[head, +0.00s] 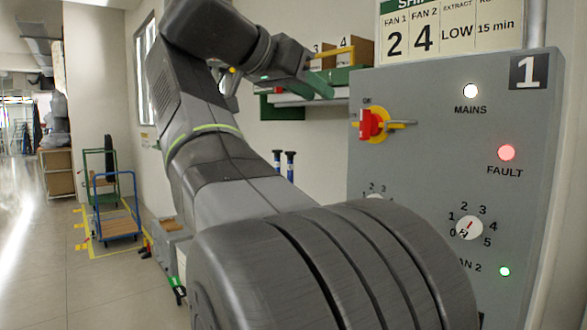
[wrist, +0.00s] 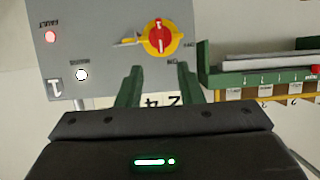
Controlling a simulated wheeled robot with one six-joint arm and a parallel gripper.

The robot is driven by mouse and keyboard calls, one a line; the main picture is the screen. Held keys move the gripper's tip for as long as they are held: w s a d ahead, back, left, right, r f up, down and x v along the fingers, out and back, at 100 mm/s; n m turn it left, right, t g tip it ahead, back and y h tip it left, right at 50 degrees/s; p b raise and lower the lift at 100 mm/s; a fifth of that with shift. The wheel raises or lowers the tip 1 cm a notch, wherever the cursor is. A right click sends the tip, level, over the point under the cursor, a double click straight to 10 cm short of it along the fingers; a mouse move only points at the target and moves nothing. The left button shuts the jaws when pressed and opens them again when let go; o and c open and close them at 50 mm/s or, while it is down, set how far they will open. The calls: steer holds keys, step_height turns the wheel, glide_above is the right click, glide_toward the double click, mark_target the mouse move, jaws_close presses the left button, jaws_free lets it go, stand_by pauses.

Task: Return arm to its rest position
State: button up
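My arm rises in the head view from the lower middle and bends over at the top. My gripper (head: 322,86) hangs at upper middle, left of the grey control panel (head: 440,165). In the wrist view its two green fingers stand apart with nothing between them, so my gripper (wrist: 160,76) is open and empty. The red rotary switch on a yellow disc (head: 372,124) is on the panel; in the wrist view the switch (wrist: 161,38) shows beyond the fingertips, apart from them. The wrist picture appears upside down.
The panel has a lit white MAINS lamp (head: 470,91), a lit red FAULT lamp (head: 506,153) and a FAN 2 dial (head: 468,228) above a green lamp. A green shelf (wrist: 255,77) stands beside the panel. A blue trolley (head: 117,212) stands on the floor at left; open floor lies beyond.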

mark_target(361, 122)
steer(key=x, duration=1.3)
steer(key=shift+w+d+b, duration=0.25)
steer(key=shift+w+b, duration=0.05)
